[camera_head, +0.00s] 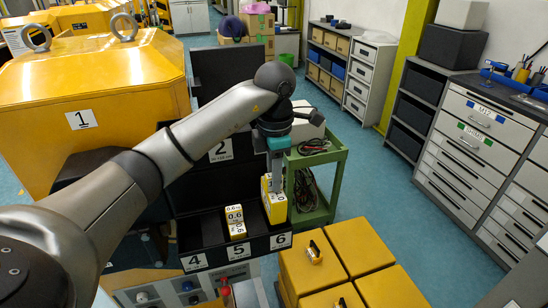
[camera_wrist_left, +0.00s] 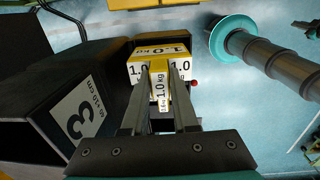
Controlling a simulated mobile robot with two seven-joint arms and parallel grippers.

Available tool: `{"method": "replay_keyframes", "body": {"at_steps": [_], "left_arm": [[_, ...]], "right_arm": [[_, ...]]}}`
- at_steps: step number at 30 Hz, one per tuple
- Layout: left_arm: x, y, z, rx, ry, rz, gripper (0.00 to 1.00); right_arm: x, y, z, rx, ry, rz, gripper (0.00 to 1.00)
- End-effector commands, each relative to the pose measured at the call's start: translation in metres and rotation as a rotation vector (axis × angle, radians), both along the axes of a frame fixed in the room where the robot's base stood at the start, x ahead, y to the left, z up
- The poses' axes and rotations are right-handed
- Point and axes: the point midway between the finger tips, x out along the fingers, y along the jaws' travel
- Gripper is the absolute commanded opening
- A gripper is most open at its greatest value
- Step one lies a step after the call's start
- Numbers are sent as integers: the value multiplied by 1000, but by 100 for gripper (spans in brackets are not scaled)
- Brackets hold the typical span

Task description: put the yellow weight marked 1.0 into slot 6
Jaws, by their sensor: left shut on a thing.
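The yellow weight marked 1.0 (camera_head: 275,207) is upright at the slot 6 compartment (camera_head: 280,241), at the right end of the black tray. My left gripper (camera_head: 276,182) points down and is shut on the weight's upper part. In the left wrist view the fingers (camera_wrist_left: 164,85) grip a labelled part of the weight (camera_wrist_left: 160,52), and its "1.0 kg" labels show. The weight's lower end is partly hidden by the tray's front wall, and I cannot tell whether it touches the slot floor. My right gripper is not in view.
A yellow and white weight marked 0.6 (camera_head: 236,223) stands in slot 5, and slot 4 (camera_head: 197,240) looks empty. A green cart (camera_head: 325,160) with cables stands close on the right. Yellow boxes (camera_head: 358,246) stand at front right. A box marked 3 (camera_wrist_left: 78,112) is beside the gripper.

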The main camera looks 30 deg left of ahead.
Motion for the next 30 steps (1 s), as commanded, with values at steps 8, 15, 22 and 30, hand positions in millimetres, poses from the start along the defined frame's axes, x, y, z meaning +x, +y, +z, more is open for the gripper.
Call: {"method": "replay_keyframes", "body": {"at_steps": [8,15,22,30], "left_arm": [[1,0,-31,-2,-7,1,0],[1,0,-55,-2,-2,0,0],[1,0,-76,0,-6,0,0],[0,0,-79,1,-1,-1,34]], "right_arm": [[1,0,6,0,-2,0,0],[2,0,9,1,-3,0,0],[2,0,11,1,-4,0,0],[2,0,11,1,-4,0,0]]}}
